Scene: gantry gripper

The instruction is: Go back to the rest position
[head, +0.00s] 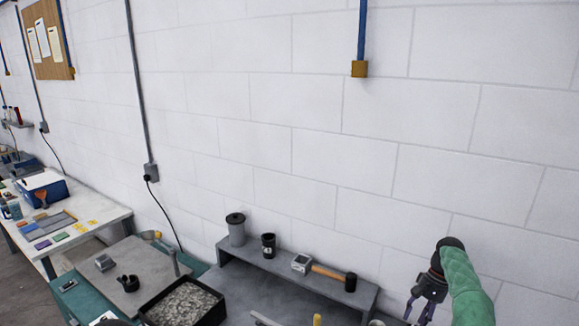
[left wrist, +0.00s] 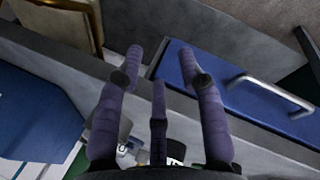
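My right gripper (head: 416,314) hangs at the lower right of the head view, below a green-sleeved arm link of mine. Its fingers point down and stand apart, and I see nothing between them. My left gripper is outside the head view. In the left wrist view its purple fingers (left wrist: 160,62) are spread, with nothing held between them. Beyond them are a grey ledge and a blue drawer front (left wrist: 225,85) with a metal handle.
A grey raised shelf (head: 330,290) by the wall carries a canister (head: 236,229), a black cup (head: 268,246) and a hammer (head: 328,273). A black tray of metal pieces (head: 150,306) stands left of it. A white table (head: 110,220) is farther left.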

